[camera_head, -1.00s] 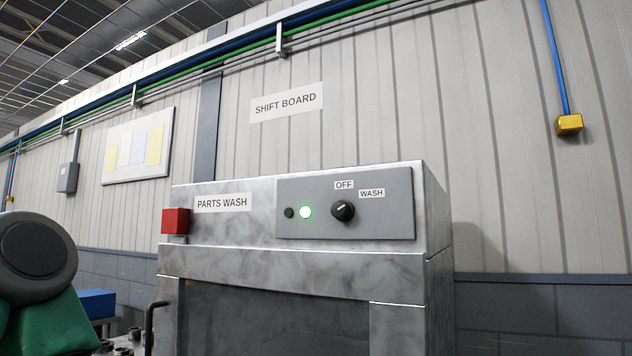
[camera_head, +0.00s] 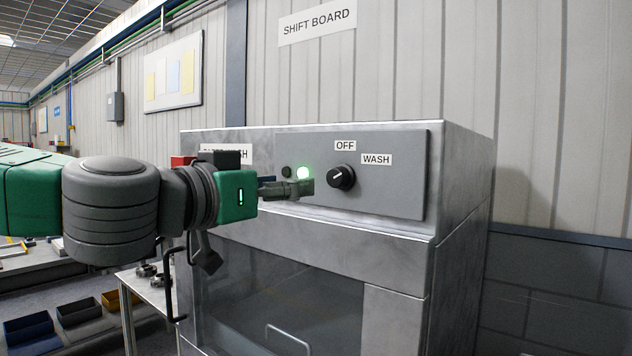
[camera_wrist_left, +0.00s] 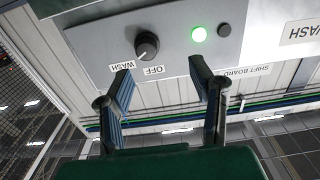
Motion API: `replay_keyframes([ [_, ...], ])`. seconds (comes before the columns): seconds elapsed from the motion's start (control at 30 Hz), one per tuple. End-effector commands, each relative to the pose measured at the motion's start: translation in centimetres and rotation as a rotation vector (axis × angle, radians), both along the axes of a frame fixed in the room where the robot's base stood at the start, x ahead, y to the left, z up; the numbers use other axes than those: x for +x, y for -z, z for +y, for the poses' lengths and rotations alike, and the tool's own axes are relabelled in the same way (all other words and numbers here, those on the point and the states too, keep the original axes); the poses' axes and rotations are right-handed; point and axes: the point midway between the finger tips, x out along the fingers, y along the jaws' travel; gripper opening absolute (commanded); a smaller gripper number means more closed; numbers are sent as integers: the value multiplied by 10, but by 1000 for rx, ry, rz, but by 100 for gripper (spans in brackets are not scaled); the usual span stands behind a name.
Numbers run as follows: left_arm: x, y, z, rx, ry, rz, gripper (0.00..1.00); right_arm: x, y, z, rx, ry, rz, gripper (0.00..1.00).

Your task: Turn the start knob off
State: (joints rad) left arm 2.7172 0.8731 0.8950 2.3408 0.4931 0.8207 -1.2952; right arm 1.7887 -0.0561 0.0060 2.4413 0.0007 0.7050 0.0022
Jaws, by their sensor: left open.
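The start knob (camera_head: 342,177) is a round black knob with a pale pointer mark, on the grey panel (camera_head: 395,197) of the parts washer. It also shows in the left wrist view (camera_wrist_left: 147,45), where the mark seems to lean toward WASH. The OFF label (camera_head: 345,146) is above the knob and the WASH label (camera_head: 377,160) is to its upper right. My left gripper (camera_head: 304,187) is open and empty, just left of the knob in the head view. In the left wrist view the gripper's fingers (camera_wrist_left: 160,72) are spread, and the knob is not between them.
A green lamp (camera_head: 303,172) glows beside a small dark button (camera_head: 286,171) left of the knob. The washer's metal housing (camera_head: 462,185) stands against the wall. A table with metal parts (camera_head: 148,271) is at its left. Space in front of the panel's right side is clear.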

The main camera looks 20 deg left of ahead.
Motion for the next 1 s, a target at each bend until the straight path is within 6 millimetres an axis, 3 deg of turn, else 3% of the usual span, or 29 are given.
replay_keyframes([
  [0.17, 35, 1, -18, 5, 3, 3, 49, 0, -4, -1, -2, 2, -1, 40],
  [0.43, 76, 1, -10, -10, 0, -1, 49, 0, -9, -1, -1, 2, 0, 40],
  [0.6, 86, 2, -15, -8, 0, 0, 49, 1, -9, 0, -1, 1, -1, 40],
  [0.87, 84, 1, -29, 2, -2, 0, 49, 1, -9, -1, -1, 2, -1, 40],
  [1.0, 84, 1, -27, 2, 0, -1, 7, 1, -9, -1, -2, 3, -1, 40],
])
